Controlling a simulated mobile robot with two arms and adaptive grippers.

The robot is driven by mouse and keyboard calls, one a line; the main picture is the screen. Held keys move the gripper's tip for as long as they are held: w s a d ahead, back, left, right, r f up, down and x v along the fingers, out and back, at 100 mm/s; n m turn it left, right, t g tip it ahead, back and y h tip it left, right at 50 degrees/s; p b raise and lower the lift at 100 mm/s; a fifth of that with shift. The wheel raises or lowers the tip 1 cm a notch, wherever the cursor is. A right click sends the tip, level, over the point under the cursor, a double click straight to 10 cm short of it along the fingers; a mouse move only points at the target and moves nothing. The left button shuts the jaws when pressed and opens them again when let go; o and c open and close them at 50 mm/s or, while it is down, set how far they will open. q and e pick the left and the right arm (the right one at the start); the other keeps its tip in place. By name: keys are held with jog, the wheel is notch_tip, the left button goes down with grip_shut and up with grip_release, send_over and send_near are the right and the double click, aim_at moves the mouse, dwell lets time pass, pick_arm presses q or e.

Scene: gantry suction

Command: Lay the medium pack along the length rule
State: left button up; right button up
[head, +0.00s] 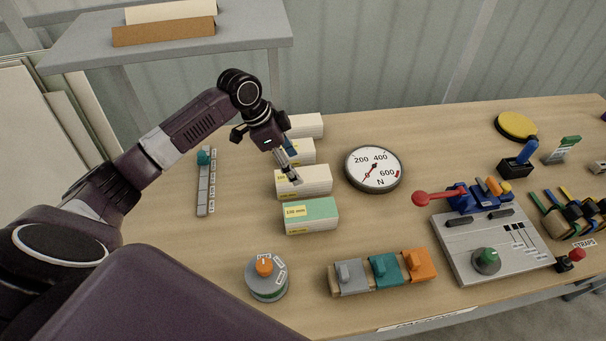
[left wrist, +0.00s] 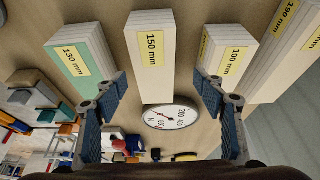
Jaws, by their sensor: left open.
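Several packs lie in a row on the table. The pack labelled 150 mm (head: 312,181) is cream; it also shows in the left wrist view (left wrist: 152,75), between my fingers. Beside it are a green-topped 130 mm pack (head: 318,211) and a 100 mm pack (left wrist: 220,58). A 190 mm pack (left wrist: 282,62) is partly cut off in that view. My left gripper (head: 290,167) is open and points down over the 150 mm pack; contact cannot be told. A narrow grey strip with small labels, seemingly the length rule (head: 203,191), lies left of the packs. My right gripper is not in view.
A round dial (head: 373,168) stands right of the packs. A dial knob unit (head: 266,278), a switch block (head: 382,272) and a control panel (head: 492,250) stand nearer the front. The tabletop between strip and packs is clear. A grey shelf (head: 170,45) stands behind.

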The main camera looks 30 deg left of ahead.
aim_at(301, 175)
pick_arm(q)
jog(key=shift+d+f+p, duration=0.35)
jog(key=shift+d+f, duration=0.15)
jog(key=shift+f, duration=0.3)
jog(key=p+x, duration=0.1)
jog(key=x, duration=0.2)
jog(key=shift+d+f, duration=0.25)
jog(key=shift+f, duration=0.05)
jog(key=shift+w+d+f, duration=0.1)
jog(key=shift+w+f, duration=0.05)
jog(key=shift+f, duration=0.35)
jog(key=c, duration=1.5)
jog(key=shift+r, duration=0.1)
jog(key=shift+c, duration=0.3)
jog(key=shift+r, duration=0.1)
